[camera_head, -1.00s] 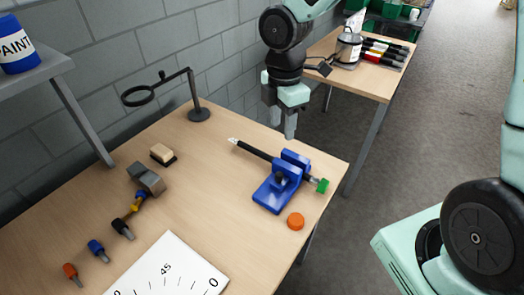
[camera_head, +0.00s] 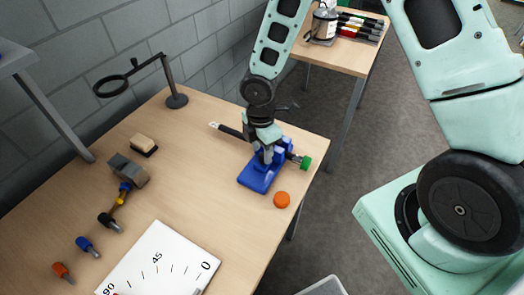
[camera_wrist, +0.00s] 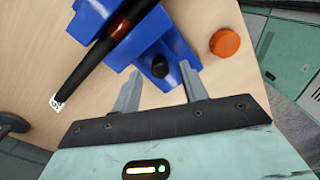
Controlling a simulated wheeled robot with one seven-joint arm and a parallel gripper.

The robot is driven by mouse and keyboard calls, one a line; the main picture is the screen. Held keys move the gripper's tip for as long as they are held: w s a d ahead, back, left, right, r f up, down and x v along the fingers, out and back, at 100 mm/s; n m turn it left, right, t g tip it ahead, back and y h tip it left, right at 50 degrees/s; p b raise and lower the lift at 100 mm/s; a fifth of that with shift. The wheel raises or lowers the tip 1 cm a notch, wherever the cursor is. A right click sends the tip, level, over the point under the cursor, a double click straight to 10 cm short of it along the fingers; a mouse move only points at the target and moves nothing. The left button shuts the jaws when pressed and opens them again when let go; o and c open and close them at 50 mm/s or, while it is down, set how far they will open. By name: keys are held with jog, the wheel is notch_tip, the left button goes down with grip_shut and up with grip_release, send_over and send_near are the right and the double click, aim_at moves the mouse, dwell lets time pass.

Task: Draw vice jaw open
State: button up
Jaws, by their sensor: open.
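The blue vice (camera_head: 259,178) sits on the wooden table near its right edge. It also shows in the wrist view (camera_wrist: 165,50), with a black knob (camera_wrist: 160,68) on it. A green end piece (camera_head: 305,162) is on the vice's right side. My gripper (camera_head: 265,155) is over the vice, pointing down, and hides part of it. In the wrist view my gripper (camera_wrist: 162,90) is open, with its fingers on either side of the black knob. Contact cannot be seen.
An orange disc (camera_head: 282,200) lies just right of the vice. A magnifier stand (camera_head: 177,100) is at the back. A hammer (camera_head: 130,170), a sponge-like block (camera_head: 143,143) and an angle sheet (camera_head: 165,262) lie left and in front.

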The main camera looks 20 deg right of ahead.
jog(key=shift+f, duration=0.75)
grip_shut()
jog(key=shift+s+a+f, duration=0.1)
jog(key=shift+s+a, duration=0.15)
jog(key=shift+a, duration=0.1)
jog(key=shift+s+a+b, duration=0.45)
jog(key=shift+s+a, duration=0.2)
jog(key=shift+a, duration=0.25)
jog(key=shift+s+a+b, duration=0.45)
jog(key=shift+s+a, duration=0.2)
jog(key=shift+a, duration=0.25)
grip_release()
jog(key=shift+a, duration=0.1)
jog(key=shift+r, duration=0.25)
